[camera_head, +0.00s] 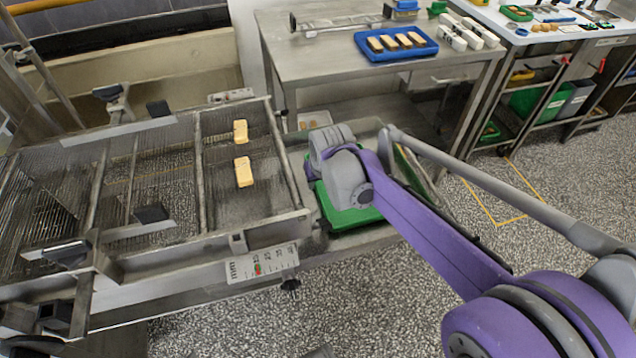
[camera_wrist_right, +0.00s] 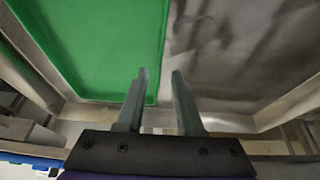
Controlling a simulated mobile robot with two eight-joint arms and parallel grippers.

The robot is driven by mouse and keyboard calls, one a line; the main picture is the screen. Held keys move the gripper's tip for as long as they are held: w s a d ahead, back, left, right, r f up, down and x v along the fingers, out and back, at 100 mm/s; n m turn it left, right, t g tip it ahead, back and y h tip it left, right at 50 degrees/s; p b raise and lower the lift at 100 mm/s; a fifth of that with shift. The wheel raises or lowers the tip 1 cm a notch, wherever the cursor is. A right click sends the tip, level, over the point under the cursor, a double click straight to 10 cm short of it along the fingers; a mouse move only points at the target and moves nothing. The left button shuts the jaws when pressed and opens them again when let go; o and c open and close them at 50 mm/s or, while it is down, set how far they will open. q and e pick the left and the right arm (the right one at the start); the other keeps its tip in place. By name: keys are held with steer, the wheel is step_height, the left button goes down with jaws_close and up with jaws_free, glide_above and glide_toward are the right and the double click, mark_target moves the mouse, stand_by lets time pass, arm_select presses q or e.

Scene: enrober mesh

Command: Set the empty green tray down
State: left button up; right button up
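The empty green tray (camera_head: 352,217) lies in a shallow metal bed beside the mesh conveyor, partly hidden under my right arm. In the right wrist view the green tray (camera_wrist_right: 95,45) fills the upper left and holds nothing in the part that shows. My right gripper (camera_wrist_right: 160,72) is open, with a clear gap between its fingers. The left finger overlaps the tray's near corner in the picture, and the tray's edge runs between the fingers. I cannot tell whether they touch it. In the head view the right fingers are hidden behind my wrist. My left gripper is not in view.
The mesh conveyor (camera_head: 165,165) carries two yellow bars (camera_head: 243,171). A steel table (camera_head: 320,65) behind holds a blue tray (camera_head: 396,43) with several bars. Bare metal (camera_wrist_right: 222,55) lies right of the green tray. Speckled floor (camera_head: 400,305) is open in front.

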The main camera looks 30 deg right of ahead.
steer(key=p+v, duration=0.1)
steer(key=v, duration=0.7)
steer(key=shift+p, duration=0.3)
